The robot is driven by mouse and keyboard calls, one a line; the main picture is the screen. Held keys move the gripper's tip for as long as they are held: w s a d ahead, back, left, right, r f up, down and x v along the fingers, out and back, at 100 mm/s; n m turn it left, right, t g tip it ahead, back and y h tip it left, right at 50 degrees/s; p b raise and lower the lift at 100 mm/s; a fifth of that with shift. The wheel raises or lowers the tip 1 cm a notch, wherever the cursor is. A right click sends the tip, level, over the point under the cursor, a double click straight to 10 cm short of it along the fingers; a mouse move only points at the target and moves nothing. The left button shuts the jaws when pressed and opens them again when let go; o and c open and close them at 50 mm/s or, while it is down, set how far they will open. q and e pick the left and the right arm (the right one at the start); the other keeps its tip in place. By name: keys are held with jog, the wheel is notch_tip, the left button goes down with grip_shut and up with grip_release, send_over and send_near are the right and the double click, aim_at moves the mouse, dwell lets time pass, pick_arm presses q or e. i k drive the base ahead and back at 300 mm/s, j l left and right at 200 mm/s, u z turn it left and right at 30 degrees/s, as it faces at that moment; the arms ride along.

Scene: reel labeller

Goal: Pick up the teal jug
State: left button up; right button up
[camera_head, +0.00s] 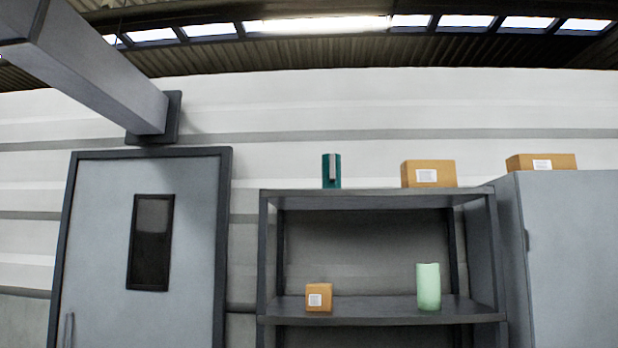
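A small dark teal object with a pale grey upright strip on its front (325,172) stands upright on the top board of the grey shelf unit (375,314). It is the only teal thing in view and may be the teal jug; it is too small to make out a spout or a handle for certain. Neither of my grippers shows in the head view.
A cardboard box (429,174) stands right of the teal object. The lower shelf holds a small box (319,297) and a mint-green cylinder (428,286). A grey cabinet (572,260) with a box (541,162) stands right, a door (100,230) left.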

aim_at(331, 164)
jog(key=i+l+u, duration=0.4)
jog(key=l+u, duration=0.2)
jog(key=i+l+u, duration=0.25)
jog(key=l, duration=0.15)
jog(key=k, duration=0.1)
